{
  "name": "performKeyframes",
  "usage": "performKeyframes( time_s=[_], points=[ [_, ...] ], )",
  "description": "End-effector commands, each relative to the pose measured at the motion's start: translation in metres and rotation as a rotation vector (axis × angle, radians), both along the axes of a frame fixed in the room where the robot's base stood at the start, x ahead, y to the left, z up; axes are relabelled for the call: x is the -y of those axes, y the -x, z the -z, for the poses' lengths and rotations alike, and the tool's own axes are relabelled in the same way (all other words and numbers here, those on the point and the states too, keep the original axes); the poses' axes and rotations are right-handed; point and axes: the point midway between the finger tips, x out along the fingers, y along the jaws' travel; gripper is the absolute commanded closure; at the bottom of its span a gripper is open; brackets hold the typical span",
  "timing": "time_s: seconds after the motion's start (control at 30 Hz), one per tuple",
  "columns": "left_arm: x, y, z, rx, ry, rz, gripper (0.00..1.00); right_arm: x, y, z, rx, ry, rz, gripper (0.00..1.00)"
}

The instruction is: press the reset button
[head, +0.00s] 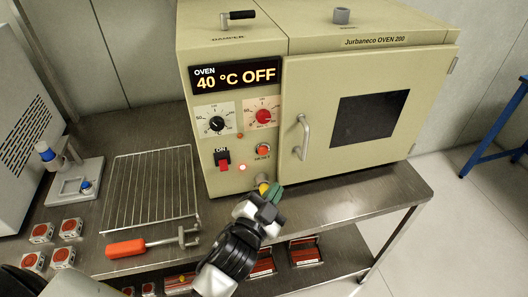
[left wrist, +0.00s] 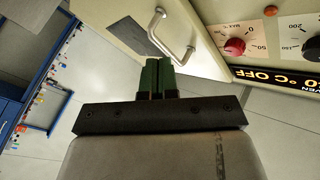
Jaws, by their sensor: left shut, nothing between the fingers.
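The reset button (head: 263,149) is a round red-orange button on the beige oven's front panel, just above the label "RESET". My left gripper (head: 274,192) is in front of the oven, below the button in the head view and apart from it in the picture. Its green fingers are shut with nothing between them; they also show in the left wrist view (left wrist: 157,75), near the door handle (left wrist: 172,36). The reset button cannot be made out in the left wrist view. My right gripper is not in view.
The oven's display (head: 236,75) reads "40 °C OFF". A red switch (head: 223,162) marked ON and a lit lamp (head: 242,168) are left of the button; the door handle (head: 303,138) is right. A wire rack (head: 150,190) and red-handled tool (head: 127,248) lie on the steel table.

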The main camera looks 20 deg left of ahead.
Motion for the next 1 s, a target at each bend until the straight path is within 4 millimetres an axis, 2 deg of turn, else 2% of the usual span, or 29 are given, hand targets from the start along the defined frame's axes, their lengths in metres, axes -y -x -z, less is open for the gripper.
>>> performKeyframes(
  time_s=[0.17,0.57,0.77,1.0],
  points=[
    [0.008,-0.002,-0.009,0.063,-0.023,0.030,1.00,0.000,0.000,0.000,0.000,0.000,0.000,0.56],
    [0.007,-0.005,-0.009,0.064,-0.023,0.031,1.00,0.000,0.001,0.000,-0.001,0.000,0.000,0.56],
    [-0.005,-0.022,-0.009,0.064,-0.027,0.031,1.00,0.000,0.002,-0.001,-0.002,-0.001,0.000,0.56],
    [-0.025,-0.051,-0.008,0.064,-0.025,0.030,1.00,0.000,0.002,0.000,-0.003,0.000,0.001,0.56]
  ],
)
